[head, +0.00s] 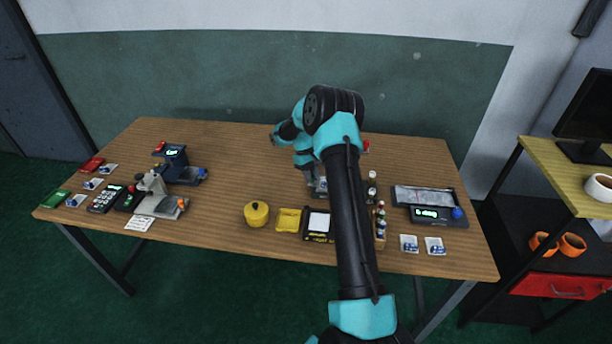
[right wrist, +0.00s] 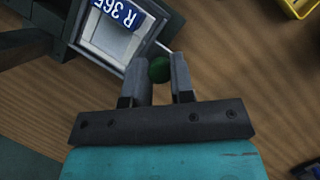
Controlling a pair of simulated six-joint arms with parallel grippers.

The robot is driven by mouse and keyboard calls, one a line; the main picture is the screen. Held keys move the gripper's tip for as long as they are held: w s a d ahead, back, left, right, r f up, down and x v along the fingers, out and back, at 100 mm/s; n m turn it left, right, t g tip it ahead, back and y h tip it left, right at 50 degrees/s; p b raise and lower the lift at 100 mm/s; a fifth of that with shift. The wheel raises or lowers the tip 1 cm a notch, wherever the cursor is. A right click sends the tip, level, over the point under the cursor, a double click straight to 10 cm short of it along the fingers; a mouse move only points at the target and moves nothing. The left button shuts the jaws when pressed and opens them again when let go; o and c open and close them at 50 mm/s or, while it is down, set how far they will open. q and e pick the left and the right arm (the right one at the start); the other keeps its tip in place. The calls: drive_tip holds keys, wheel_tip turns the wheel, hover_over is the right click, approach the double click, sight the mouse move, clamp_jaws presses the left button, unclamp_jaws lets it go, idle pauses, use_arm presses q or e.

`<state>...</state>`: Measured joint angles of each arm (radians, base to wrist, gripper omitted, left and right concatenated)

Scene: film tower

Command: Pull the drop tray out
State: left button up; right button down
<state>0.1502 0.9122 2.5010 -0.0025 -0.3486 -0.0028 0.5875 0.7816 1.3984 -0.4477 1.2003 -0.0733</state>
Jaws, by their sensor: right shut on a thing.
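In the right wrist view my right gripper (right wrist: 163,72) is shut on a dark green round knob (right wrist: 159,69). A thin pale rod (right wrist: 158,46) seems to run near the knob beside a grey housing (right wrist: 80,50). A pale square tray-like part (right wrist: 108,38) sits in that housing, with a blue label reading "R 365" (right wrist: 122,12) at its top edge. I take the knob to be the drop tray's, but the join is partly hidden. In the head view my right arm covers most of this spot. My left gripper is not in view.
A yellow pot (head: 256,214) and a yellow tray (head: 289,220) stand at the front middle. Small bottles (head: 380,220) stand right of my arm, near a scale (head: 437,214). Devices (head: 172,160) stand at the left.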

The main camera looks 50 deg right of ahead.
drive_tip(key=shift+w+a, duration=0.1)
drive_tip(key=shift+w, duration=0.1)
drive_tip(key=c, duration=1)
unclamp_jaws()
drive_tip(key=shift+r, duration=0.1)
drive_tip(key=v, duration=1.7)
drive_tip(key=shift+r, duration=0.15)
drive_tip(key=shift+w, duration=0.1)
